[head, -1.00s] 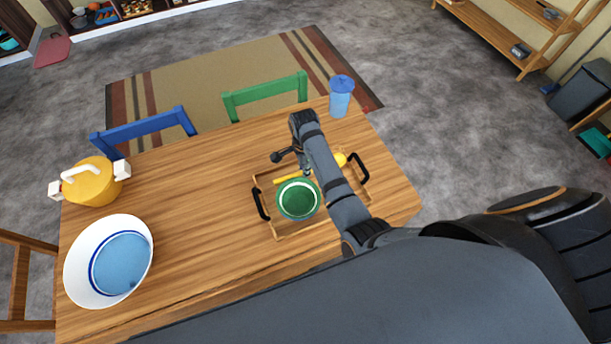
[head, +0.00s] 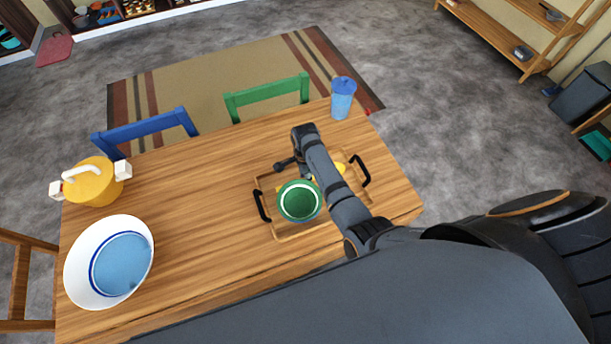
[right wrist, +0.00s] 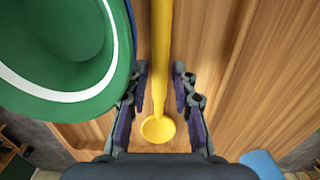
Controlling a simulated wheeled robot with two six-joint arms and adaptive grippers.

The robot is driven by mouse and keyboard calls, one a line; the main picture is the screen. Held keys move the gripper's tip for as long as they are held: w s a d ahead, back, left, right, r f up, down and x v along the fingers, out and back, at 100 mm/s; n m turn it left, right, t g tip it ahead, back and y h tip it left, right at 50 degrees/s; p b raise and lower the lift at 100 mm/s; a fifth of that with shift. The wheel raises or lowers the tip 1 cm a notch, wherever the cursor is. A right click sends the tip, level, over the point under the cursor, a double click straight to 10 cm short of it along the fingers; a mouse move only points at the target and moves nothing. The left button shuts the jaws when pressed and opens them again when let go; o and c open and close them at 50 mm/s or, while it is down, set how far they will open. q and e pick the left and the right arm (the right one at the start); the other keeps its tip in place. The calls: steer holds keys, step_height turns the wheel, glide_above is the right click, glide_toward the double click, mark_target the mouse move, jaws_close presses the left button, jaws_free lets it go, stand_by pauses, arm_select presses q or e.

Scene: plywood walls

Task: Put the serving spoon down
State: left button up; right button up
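The yellow serving spoon (right wrist: 163,60) lies beside the green bowl (right wrist: 60,50) in the right wrist view, its round end (right wrist: 158,129) towards my wrist. In the head view the spoon (head: 340,168) shows partly past my arm, over the wooden tray (head: 283,236); the rest is hidden by the arm and the bowl (head: 299,202). It looks low, at the tray floor, but contact is hard to tell. My right gripper (right wrist: 160,85) has its fingers either side of the handle, with gaps on both sides. My left gripper is not in view.
The tray has black handles (head: 262,206). A blue cup (head: 342,98) stands at the table's back right. A yellow pot (head: 95,183) and a large white-and-blue bowl (head: 122,262) are on the left. The middle left of the table (head: 200,205) is clear.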

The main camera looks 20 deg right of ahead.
steer(key=shift+r, duration=0.15)
step_height(320, 180, up, 12)
stand_by(0.3)
steer(key=shift+w, duration=0.1)
stand_by(0.3)
